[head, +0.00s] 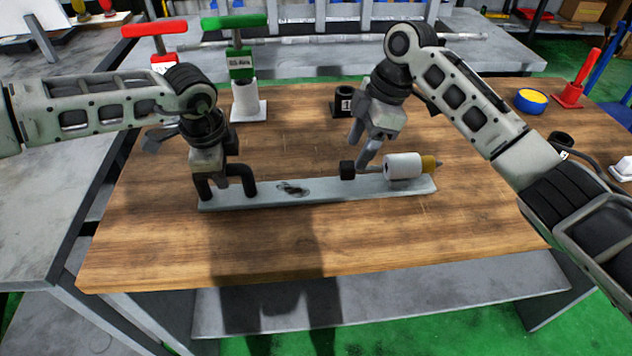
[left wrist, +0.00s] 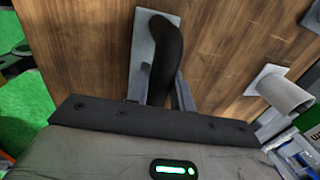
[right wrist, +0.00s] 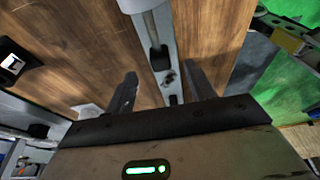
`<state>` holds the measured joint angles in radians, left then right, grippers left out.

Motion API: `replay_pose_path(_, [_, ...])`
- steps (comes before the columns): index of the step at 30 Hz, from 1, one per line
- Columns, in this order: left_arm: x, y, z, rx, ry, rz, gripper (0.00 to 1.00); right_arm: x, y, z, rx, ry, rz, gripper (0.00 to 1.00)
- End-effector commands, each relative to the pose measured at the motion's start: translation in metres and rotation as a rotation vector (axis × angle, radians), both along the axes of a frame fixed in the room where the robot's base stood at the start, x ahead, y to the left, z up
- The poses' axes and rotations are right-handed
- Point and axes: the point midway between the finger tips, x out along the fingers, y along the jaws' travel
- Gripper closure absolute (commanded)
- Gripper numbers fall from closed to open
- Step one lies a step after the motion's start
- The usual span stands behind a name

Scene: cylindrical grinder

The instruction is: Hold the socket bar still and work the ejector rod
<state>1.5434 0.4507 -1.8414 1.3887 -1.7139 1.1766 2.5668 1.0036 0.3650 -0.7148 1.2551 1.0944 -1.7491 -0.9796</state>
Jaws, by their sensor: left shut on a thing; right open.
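The socket bar (head: 330,189) is a long grey plate lying across the wooden table. A black arched handle stands on its left end and also shows in the left wrist view (left wrist: 165,55). My left gripper (head: 218,176) is shut on this handle. Near the right end sits a white cylinder (head: 403,166) with a yellow tip. The ejector rod's black knob (head: 347,170) sticks out to its left. My right gripper (head: 367,158) is open, pointing down at the bar beside the knob. In the right wrist view its fingers (right wrist: 162,88) stand apart on either side of the bar.
A red T-handle tool (head: 155,30) and a green T-handle tool on a white stand (head: 249,108) are at the back left. A black holder (head: 344,100) stands behind the bar. A yellow-blue round item (head: 531,100) lies at right. The table's front is clear.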

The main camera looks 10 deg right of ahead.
Motion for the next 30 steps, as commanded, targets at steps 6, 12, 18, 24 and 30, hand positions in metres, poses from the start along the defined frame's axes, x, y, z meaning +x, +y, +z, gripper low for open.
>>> replay_pose_path(6, [0.0, 0.0, 0.001, 0.0, -0.001, 0.0, 1.0, -0.001, 0.01, -0.032, 0.0, 0.003, 0.0, 0.45])
replay_pose_path(12, [0.0, 0.0, 0.001, 0.0, 0.0, 0.0, 1.0, 0.0, 0.017, -0.054, 0.001, 0.002, 0.002, 0.45])
replay_pose_path(18, [0.0, 0.0, 0.001, 0.0, 0.0, 0.001, 1.0, 0.0, 0.02, -0.065, 0.0, 0.001, 0.001, 0.45])
replay_pose_path(24, [0.0, 0.0, 0.0, 0.001, 0.0, 0.001, 1.0, 0.0, 0.021, -0.066, 0.001, -0.001, 0.001, 0.45])
replay_pose_path(30, [0.0, 0.001, 0.0, 0.001, 0.0, 0.001, 1.0, 0.0, 0.021, -0.066, 0.001, 0.0, 0.001, 0.71])
